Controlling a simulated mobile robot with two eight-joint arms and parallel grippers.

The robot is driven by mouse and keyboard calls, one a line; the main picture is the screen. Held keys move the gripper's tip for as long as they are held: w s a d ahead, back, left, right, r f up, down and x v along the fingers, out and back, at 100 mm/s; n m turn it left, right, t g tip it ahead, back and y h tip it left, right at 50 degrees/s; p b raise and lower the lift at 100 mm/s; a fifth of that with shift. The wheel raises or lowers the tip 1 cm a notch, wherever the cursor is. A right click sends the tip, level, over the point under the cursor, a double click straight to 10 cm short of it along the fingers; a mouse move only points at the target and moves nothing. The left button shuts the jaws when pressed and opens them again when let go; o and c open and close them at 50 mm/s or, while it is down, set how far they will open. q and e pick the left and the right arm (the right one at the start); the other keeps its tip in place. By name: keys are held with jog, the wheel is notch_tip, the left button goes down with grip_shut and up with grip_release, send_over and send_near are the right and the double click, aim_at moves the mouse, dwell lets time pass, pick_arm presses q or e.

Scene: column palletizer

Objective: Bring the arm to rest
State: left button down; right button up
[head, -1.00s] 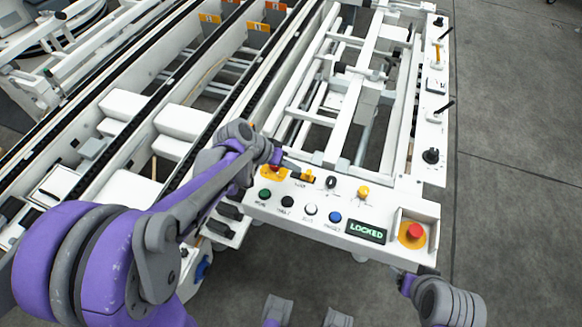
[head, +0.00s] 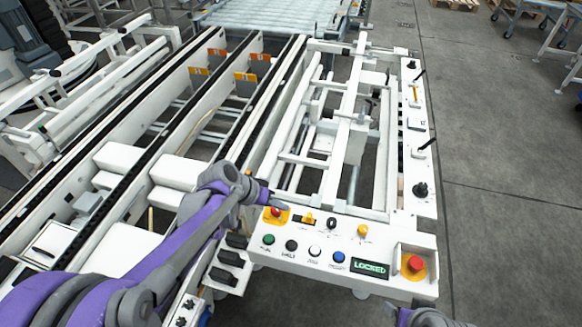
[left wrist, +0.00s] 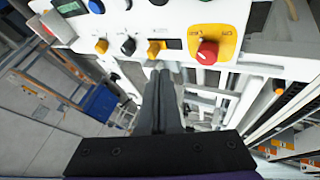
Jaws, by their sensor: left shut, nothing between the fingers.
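My left gripper (head: 283,203) is shut and empty, with its fingertips over the far left edge of the control panel (head: 322,275). The tips are close to a red knob on a yellow plate (head: 275,213) and a yellow selector (head: 308,220). In the left wrist view the shut fingers (left wrist: 161,72) point at the panel, with the yellow selector (left wrist: 157,48) just past the tips and the red knob (left wrist: 207,52) to the right. Whether the tips touch the panel cannot be told. Part of my right arm shows at the bottom right; its gripper is out of view.
The panel has a green-lit LOCKED display (head: 370,268), a red mushroom button (head: 415,264), a black knob (head: 331,223) and several round buttons. White frame rails (head: 345,150) lie beyond it, conveyor lanes to the left. Grey floor (head: 490,130) is open to the right.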

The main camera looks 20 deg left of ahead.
pick_arm(q)
jog(key=s+a+r+y+p, duration=0.1)
jog(key=s+r+y, duration=0.1)
jog(key=s, duration=0.7)
jog(key=s+a+r+n+y+p, duration=0.1)
jog(key=s+r+y, duration=0.1)
jog(key=s, duration=0.7)
jog(key=shift+s+t+y, duration=0.4)
jog(key=shift+y, duration=0.5)
